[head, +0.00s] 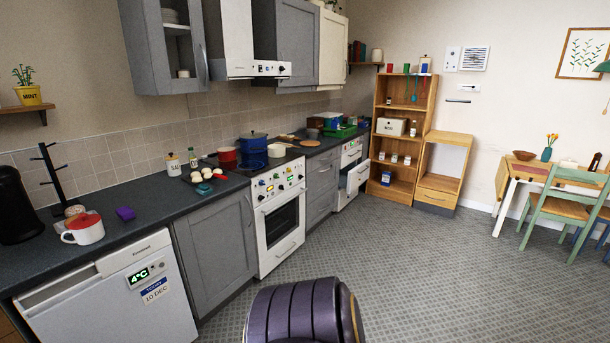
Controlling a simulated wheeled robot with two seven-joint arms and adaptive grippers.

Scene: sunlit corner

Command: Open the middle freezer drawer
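No drawer in view is clearly marked as the middle freezer drawer. A white under-counter appliance (75,305) stands at the lower left, with a green 4°C display and a date label. Its front appears closed and its lower part is cut off. A second white appliance (350,158) stands at the far end of the counter. A white part (357,178) juts out from its front; I cannot tell whether it is a drawer or a door. Neither of my grippers is in view.
A white oven (278,222) and grey cupboards stand between the two white appliances. A wooden shelf unit (408,75) and a lower wooden unit (436,180) stand past the far one. A table (502,190) and green chair (565,200) are right. The tiled floor (430,270) is clear.

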